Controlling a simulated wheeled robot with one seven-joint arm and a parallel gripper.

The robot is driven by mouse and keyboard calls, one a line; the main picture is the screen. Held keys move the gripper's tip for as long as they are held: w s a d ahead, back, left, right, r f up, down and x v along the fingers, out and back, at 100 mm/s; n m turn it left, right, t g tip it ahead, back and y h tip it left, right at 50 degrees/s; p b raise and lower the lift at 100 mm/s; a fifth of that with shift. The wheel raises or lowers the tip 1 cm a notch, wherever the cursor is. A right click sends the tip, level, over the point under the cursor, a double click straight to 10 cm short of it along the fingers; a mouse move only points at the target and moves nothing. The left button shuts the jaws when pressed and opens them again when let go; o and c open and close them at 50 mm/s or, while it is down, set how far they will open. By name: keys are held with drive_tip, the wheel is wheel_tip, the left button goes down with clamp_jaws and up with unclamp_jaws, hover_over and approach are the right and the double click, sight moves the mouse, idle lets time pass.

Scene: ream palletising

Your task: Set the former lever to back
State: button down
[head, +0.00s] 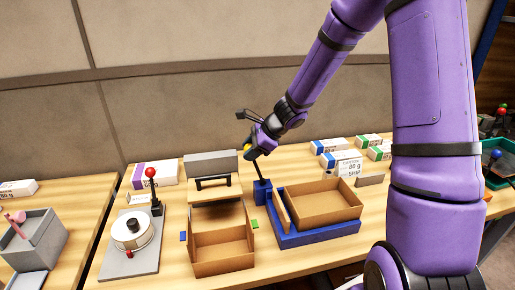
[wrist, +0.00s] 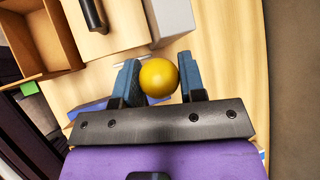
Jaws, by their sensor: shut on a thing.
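The former lever (head: 257,170) is a dark rod with a yellow ball knob (wrist: 159,77), rising from a blue block (head: 262,191) at the left back of the blue former base (head: 322,234). The rod leans to the left as it rises in the head view. My gripper (wrist: 158,70) is shut on the yellow knob, with one blue finger on each side of it. In the head view my gripper (head: 255,147) hides part of the knob.
An open brown carton (head: 335,207) sits on the former base. Another open carton (head: 222,250) stands left of it, before a grey box unit (head: 210,163). A red-knobbed lever (head: 151,172) and a white reel (head: 133,229) are further left. Wrapped reams (head: 340,163) lie behind.

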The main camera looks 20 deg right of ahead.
drive_tip(key=shift+w+a+f+h, duration=0.1)
drive_tip(key=shift+a+f+h, duration=0.15)
drive_tip(key=shift+a+h, duration=0.35)
drive_tip(key=shift+a, duration=0.1)
drive_tip(key=c, duration=0.7)
unclamp_jaws()
drive_tip(key=shift+r, duration=0.1)
drive_tip(key=v, duration=1)
drive_tip(key=shift+d+r, duration=0.2)
drive_tip(key=shift+d, duration=0.1)
